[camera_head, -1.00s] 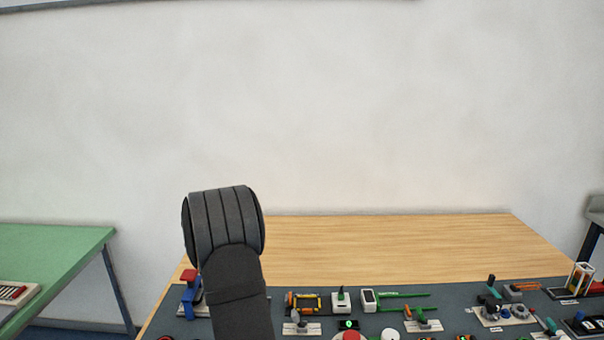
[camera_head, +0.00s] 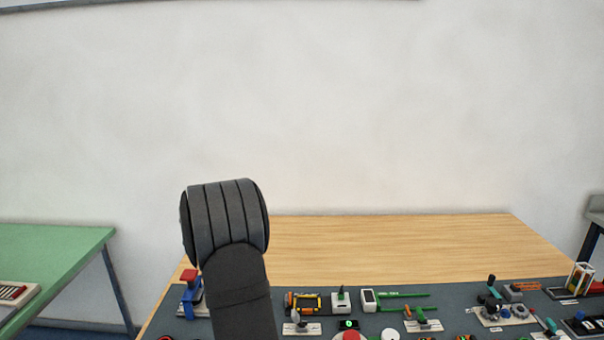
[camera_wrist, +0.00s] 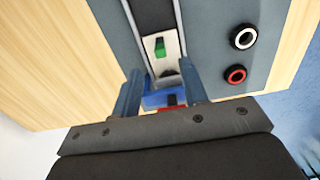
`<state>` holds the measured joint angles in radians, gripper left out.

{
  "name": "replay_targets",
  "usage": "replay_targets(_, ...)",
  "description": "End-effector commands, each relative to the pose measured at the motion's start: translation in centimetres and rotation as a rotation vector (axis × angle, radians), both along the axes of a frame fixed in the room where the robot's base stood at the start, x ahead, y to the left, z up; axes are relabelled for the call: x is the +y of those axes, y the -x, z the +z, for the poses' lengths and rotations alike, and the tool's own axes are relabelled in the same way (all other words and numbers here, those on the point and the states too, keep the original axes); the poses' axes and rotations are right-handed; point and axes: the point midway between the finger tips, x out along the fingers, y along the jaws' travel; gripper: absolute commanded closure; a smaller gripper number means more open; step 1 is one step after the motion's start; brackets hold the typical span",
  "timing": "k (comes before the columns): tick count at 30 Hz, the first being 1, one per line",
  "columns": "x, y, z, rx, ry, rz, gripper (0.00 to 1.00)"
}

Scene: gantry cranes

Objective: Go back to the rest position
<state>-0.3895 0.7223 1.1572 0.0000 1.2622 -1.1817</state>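My gripper (camera_wrist: 160,75) shows in the wrist view with its two blue-grey fingers apart. A blue part with a red piece (camera_wrist: 166,98) shows in the gap between the fingers. I cannot tell whether it touches them. Beyond the fingertips is a pale plate with a green switch (camera_wrist: 160,47) on the grey panel. In the head view my dark arm stands at the left of the panel, and my gripper is not visible there.
The grey panel (camera_head: 250,297) carries several controls, among them a blue and red device (camera_head: 190,297) beside my arm. Bare wooden table (camera_head: 390,245) lies behind it. A green table (camera_head: 50,260) stands at left.

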Motion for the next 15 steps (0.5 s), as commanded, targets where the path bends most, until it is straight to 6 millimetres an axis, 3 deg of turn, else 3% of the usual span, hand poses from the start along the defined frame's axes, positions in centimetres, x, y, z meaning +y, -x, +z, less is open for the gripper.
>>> replay_targets(10,-0.01,0.01,0.42,0.000,0.000,0.000,0.60)
replay_targets(15,-0.01,0.02,-0.40,0.001,0.001,0.000,0.60)
